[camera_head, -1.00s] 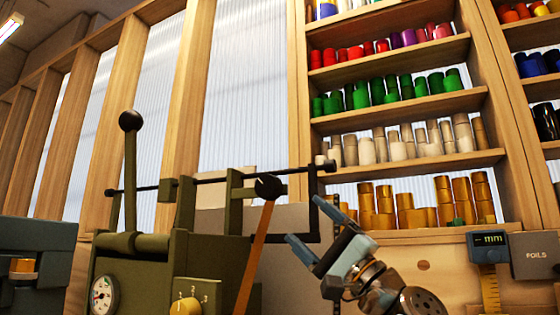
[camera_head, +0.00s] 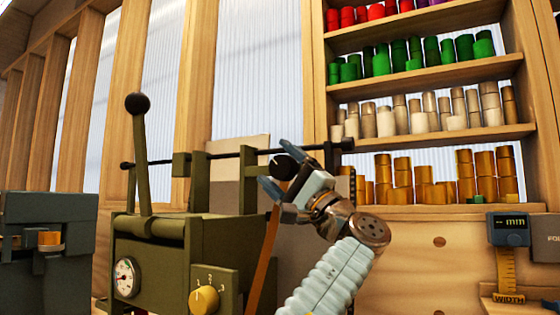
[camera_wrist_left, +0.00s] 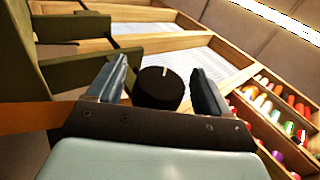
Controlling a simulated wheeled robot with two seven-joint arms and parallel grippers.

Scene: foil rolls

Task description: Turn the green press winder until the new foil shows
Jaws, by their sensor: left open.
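The green press (camera_head: 150,240) stands left of centre in the head view, with a dial gauge, a numbered yellow knob and an upright lever. Its winder (camera_head: 283,166) is a dark round knob with a pale mark. It also shows in the left wrist view (camera_wrist_left: 158,92). A brown-orange foil strip (camera_head: 264,255) runs down beneath the knob. My left gripper (camera_head: 279,169) is open, with a finger on either side of the knob. In the left wrist view my left gripper (camera_wrist_left: 165,82) shows gaps beside the knob. My right gripper is out of view.
Shelves (camera_head: 440,137) of coloured rolls stand behind on the right. A blue-grey machine (camera_head: 45,240) is at the far left. A width gauge (camera_head: 507,240) is at the right. A horizontal rod (camera_head: 215,157) crosses the press top.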

